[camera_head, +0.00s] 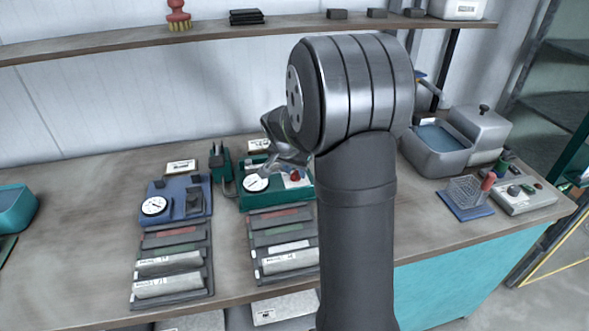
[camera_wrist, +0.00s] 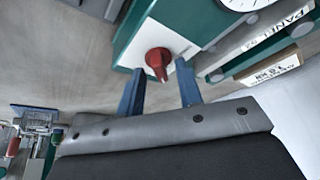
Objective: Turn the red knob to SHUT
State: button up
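The red knob (camera_wrist: 158,60) sits on a pale plate on the green panel unit (camera_wrist: 184,22) in the wrist view. In the head view the knob (camera_head: 295,175) shows small on the green unit (camera_head: 262,197), right of its white dial (camera_head: 256,183). My gripper (camera_wrist: 160,82) has its two blue fingers apart, one on each side of the knob's lower end, with gaps between. Whether the fingertips touch the knob or its plate cannot be told. No SHUT marking is readable. In the head view my arm hides the unit's right side.
A blue gauge unit (camera_head: 176,204) stands to the left. Racks with labelled packets (camera_head: 172,262) lie in front. A grey basin (camera_head: 437,150) and a wire basket (camera_head: 467,192) stand at right. A shelf (camera_head: 230,33) runs above. The left bench top (camera_head: 80,230) is mostly clear.

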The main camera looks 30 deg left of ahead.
grip_shut()
jog(key=n+y, duration=0.1)
jog(key=n, duration=0.3)
jog(key=shift+d+g, duration=0.15)
jog(key=shift+g, duration=0.15)
jog(key=n+y, duration=0.1)
jog(key=n, duration=0.1)
jog(key=n+y, duration=0.1)
jog(key=n, duration=0.1)
jog(key=shift+w+d+g, duration=0.1)
jog(key=shift+w+g, duration=0.05)
jog(key=shift+g, duration=0.25)
jog(key=n+g, duration=0.1)
jog(key=n, duration=0.2)
jog(key=shift+w+n+y, duration=0.1)
jog(key=shift+n+y, duration=0.3)
jog(key=shift+w+n+g, duration=0.1)
jog(key=shift+n+g, duration=0.8)
jog(key=shift+n, duration=1.1)
jog(key=shift+d, duration=0.1)
